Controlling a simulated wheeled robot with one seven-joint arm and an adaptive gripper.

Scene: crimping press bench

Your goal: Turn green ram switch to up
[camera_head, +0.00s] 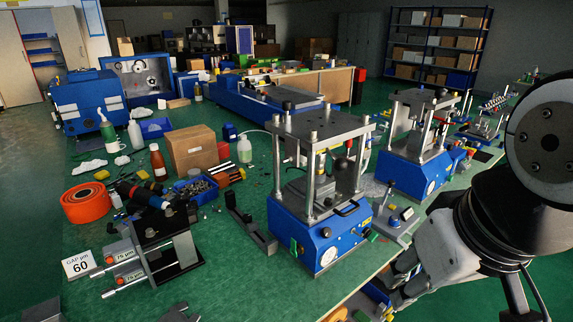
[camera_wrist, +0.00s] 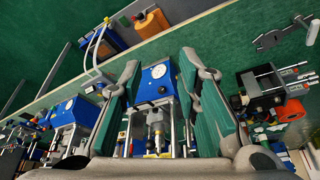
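The near blue press (camera_head: 318,240) stands at the bench's front edge, with a round gauge, a black knob and a small green switch-like part (camera_head: 294,246) on its lower housing. I take that part for the ram switch; its lever position is too small to tell. My gripper (camera_head: 398,275) is at the right of this press, apart from it, partly cut off by my arm. In the wrist view my gripper (camera_wrist: 160,64) is open and empty, with green-padded fingers apart. A blue press housing (camera_wrist: 152,84) shows between them, beyond the fingertips; I cannot make out the green switch there.
A second blue press (camera_head: 412,175) stands behind to the right. A small grey lever device (camera_head: 395,222) lies close to the near press's right side. A gauge fixture (camera_head: 150,255) and an orange roll (camera_head: 86,202) are at the left.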

